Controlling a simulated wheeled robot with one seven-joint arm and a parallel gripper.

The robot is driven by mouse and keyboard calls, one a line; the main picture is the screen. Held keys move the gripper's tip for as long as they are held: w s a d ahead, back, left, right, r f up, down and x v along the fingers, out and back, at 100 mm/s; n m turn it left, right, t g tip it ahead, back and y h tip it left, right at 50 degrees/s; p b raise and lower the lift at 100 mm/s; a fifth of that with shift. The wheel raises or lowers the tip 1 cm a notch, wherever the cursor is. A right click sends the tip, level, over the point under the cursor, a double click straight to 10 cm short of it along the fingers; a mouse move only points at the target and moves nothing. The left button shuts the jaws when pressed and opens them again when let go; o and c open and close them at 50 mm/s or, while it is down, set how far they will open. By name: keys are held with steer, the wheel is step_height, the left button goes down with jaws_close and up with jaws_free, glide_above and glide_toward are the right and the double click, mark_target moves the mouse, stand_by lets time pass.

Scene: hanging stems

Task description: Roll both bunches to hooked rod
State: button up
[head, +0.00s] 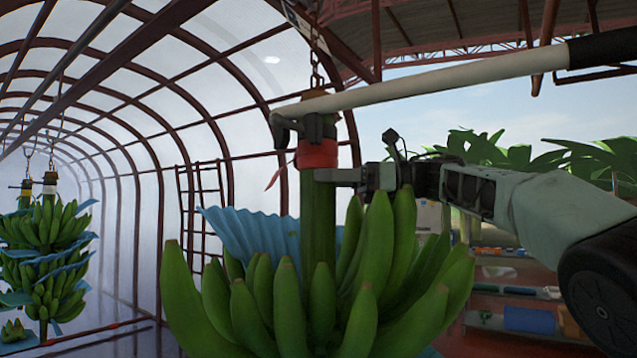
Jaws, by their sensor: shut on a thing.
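A large green banana bunch (362,310) hangs close in front of me. Its thick green stem (317,222) hangs upright from a chain and has a red band (317,154) near the top. My gripper (337,176) reaches in from the right and is shut on the stem just below the red band; its far finger is not clear. A white rod with a dark end (430,83) slants across the upper right, its hook-like left tip beside the stem top. More bunches (45,235) hang at the far left, with yellow and white bands on their stems.
Blue sheeting (245,235) sits behind the near bunch. A ladder-like red frame (205,205) stands behind it. Shelves with rolls and boxes (515,290) stand at the right, behind my arm. Open space lies between the near bunch and the far-left ones.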

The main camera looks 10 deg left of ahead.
steer(key=shift+m, duration=0.3)
steer(key=d, duration=0.1)
steer(key=w+d, duration=0.2)
steer(key=shift+d+f+b, duration=0.3)
steer(key=shift+b, duration=0.1)
steer(key=shift+c, duration=0.4)
steer(key=shift+b+v, duration=0.55)
steer(key=shift+v, duration=3.3)
steer(key=shift+s+r, duration=0.15)
steer(key=shift+s, duration=0.05)
steer(key=shift+s+d, duration=0.1)
